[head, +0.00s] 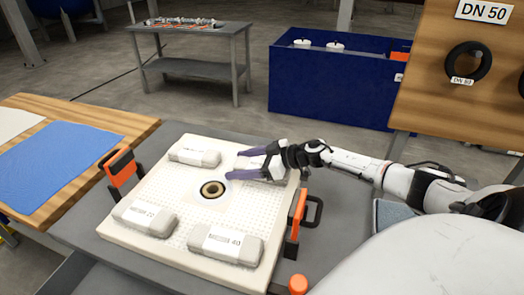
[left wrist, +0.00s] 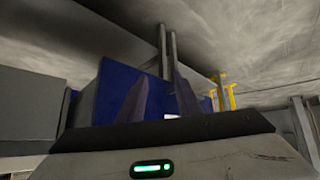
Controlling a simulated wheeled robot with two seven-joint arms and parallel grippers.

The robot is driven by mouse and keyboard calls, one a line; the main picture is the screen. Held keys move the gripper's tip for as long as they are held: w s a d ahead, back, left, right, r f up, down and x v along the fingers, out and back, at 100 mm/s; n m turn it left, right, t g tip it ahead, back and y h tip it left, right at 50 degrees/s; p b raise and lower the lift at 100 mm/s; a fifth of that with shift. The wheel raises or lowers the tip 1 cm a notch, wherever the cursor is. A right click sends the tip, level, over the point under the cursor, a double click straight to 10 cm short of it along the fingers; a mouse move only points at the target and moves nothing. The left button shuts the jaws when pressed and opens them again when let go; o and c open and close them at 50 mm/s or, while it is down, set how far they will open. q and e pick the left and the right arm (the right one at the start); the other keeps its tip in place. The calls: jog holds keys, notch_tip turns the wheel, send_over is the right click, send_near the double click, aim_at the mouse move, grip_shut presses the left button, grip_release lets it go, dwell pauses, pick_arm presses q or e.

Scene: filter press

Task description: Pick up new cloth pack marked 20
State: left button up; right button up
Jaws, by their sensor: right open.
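A white square filter plate (head: 180,235) lies on a grey table, with a round port (head: 212,189) in its middle. Pale wrapped packs with labels lie near its corners: one at the back left (head: 195,157), one at the front left (head: 145,217) and one at the front right (head: 228,243). A further pack (head: 262,162) at the back right is partly hidden by my right gripper (head: 237,165). The right gripper's purple fingers are apart, one on each side of that pack. I cannot read its label. My left gripper (left wrist: 160,76) has its fingers apart, with nothing seen between them.
Orange and black clamp handles stand at the plate's left (head: 121,172) and right (head: 299,218) edges. A wooden table with a blue cloth (head: 58,167) is at the left. A blue bin (head: 330,85), a grey workbench (head: 190,70) and a wooden board with rings (head: 460,110) stand behind.

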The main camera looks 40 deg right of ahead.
jog(key=c, duration=1.2)
